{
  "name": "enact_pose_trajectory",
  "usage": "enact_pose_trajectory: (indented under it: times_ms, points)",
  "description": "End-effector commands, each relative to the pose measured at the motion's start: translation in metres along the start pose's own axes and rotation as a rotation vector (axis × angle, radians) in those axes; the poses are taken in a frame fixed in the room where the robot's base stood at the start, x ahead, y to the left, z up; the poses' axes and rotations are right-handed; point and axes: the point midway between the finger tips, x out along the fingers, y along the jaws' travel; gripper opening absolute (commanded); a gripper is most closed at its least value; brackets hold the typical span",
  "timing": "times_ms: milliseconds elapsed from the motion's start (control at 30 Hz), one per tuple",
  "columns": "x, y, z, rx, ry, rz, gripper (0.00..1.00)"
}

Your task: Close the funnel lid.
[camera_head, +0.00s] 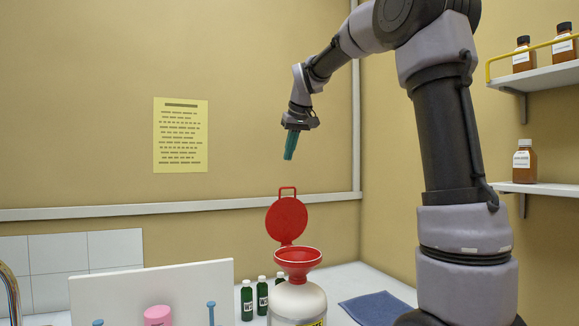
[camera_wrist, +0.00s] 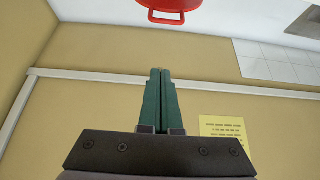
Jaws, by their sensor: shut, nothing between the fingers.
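The red funnel (camera_head: 298,256) sits on top of a white container (camera_head: 297,303). Its red round lid (camera_head: 287,220) stands upright and open at the funnel's back rim, with its loop handle (camera_head: 288,190) at the top. My gripper (camera_head: 289,156) is above the lid, pointing down, apart from it. In the wrist view, the green fingers (camera_wrist: 160,72) are together and hold nothing. The lid's edge and handle also show at the top of the wrist view (camera_wrist: 172,6). The funnel's mouth is not clear in that view.
Several green bottles (camera_head: 247,300) stand left of the container. A blue cloth (camera_head: 377,308) lies to its right. A white panel (camera_head: 190,287) with a pink object (camera_head: 157,315) is at the left. Shelves with brown bottles (camera_head: 524,161) are at the right. The air around my gripper is clear.

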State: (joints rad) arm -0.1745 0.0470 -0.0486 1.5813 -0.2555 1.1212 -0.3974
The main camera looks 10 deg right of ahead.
Motion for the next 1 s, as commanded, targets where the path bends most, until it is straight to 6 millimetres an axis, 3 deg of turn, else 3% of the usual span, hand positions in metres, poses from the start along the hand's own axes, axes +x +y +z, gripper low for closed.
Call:
enact_pose_trajectory:
  times_ms: [433, 700, 1000]
  points:
    - [0.091, 0.000, 0.002, 0.002, -0.006, -0.001, 0.00]
    - [0.079, -0.001, 0.034, 0.002, -0.001, -0.001, 0.00]
    - [0.076, 0.000, 0.039, 0.002, -0.001, -0.001, 0.00]
